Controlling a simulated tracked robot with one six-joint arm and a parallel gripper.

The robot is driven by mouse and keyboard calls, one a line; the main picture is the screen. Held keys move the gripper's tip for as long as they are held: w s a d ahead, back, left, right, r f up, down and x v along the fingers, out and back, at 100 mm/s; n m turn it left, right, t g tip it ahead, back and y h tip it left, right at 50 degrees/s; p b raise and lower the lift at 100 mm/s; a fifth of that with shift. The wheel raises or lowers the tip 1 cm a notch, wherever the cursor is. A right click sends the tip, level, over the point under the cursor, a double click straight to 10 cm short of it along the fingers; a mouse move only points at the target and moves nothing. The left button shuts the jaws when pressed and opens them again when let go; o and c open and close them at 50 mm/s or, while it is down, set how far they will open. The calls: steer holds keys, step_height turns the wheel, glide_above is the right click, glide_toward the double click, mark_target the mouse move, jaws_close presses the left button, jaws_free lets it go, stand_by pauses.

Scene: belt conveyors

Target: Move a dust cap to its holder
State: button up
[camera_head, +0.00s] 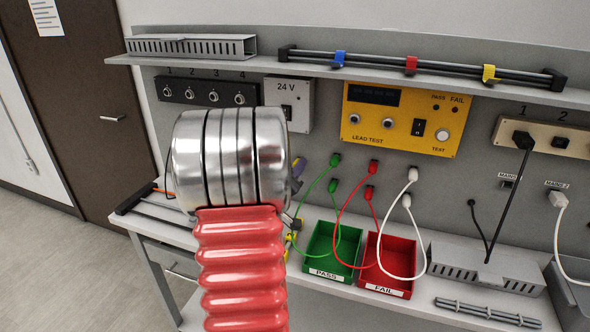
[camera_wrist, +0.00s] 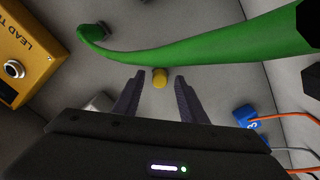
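In the wrist view, the two dark fingers of my gripper (camera_wrist: 159,73) stand apart with a visible gap on each side. I cannot make out the cap's holder for certain.
A thick green lead (camera_wrist: 200,50) crosses just beyond my fingertips. A blue plug (camera_wrist: 246,116) with an orange lead is at right. Ahead stand the yellow lead tester (camera_head: 400,118), hanging leads, a green PASS bin (camera_head: 319,268), a red FAIL bin (camera_head: 388,284) and a shelf (camera_head: 270,67) above.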

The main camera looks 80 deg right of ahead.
steer(key=w+a, duration=0.1)
steer(key=a, duration=1.2)
steer(key=shift+w, duration=0.1)
